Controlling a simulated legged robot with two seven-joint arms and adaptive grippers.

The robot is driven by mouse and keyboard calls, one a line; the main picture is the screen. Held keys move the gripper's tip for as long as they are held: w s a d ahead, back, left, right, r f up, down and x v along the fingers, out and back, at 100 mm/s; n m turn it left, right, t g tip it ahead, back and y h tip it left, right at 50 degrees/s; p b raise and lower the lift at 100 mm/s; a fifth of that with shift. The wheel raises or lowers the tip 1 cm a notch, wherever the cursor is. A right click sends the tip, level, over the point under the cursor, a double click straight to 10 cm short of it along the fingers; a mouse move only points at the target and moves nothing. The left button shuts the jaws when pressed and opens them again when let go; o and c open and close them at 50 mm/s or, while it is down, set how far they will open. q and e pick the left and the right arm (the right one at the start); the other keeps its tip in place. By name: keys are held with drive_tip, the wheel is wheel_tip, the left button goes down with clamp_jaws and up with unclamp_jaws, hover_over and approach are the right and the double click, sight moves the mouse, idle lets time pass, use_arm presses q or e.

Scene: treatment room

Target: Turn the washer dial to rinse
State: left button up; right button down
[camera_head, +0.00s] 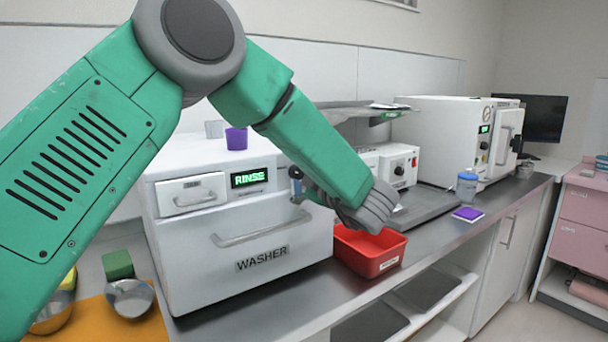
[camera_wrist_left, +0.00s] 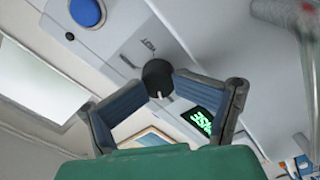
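The white washer (camera_head: 245,218) stands on the steel counter, and its display (camera_head: 249,178) reads RINSE in green. The display also shows in the left wrist view (camera_wrist_left: 200,120). The black washer dial (camera_wrist_left: 157,75) has a white mark on its near edge in the left wrist view. My left gripper (camera_wrist_left: 161,86) has a blue-padded fingertip at each side of the dial, and they look closed against it. My right gripper is in neither view.
A red bin (camera_head: 385,266) stands right of the washer, below my left forearm. A purple cup (camera_head: 236,138) stands on the washer. A metal bowl (camera_head: 130,298) and a green block (camera_head: 118,264) are at the left.

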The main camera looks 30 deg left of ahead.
use_arm(q)
drive_tip(key=shift+v, duration=1.05)
drive_tip(key=v, duration=0.7)
drive_tip(key=shift+w, duration=0.15)
drive_tip(key=shift+a, duration=0.15)
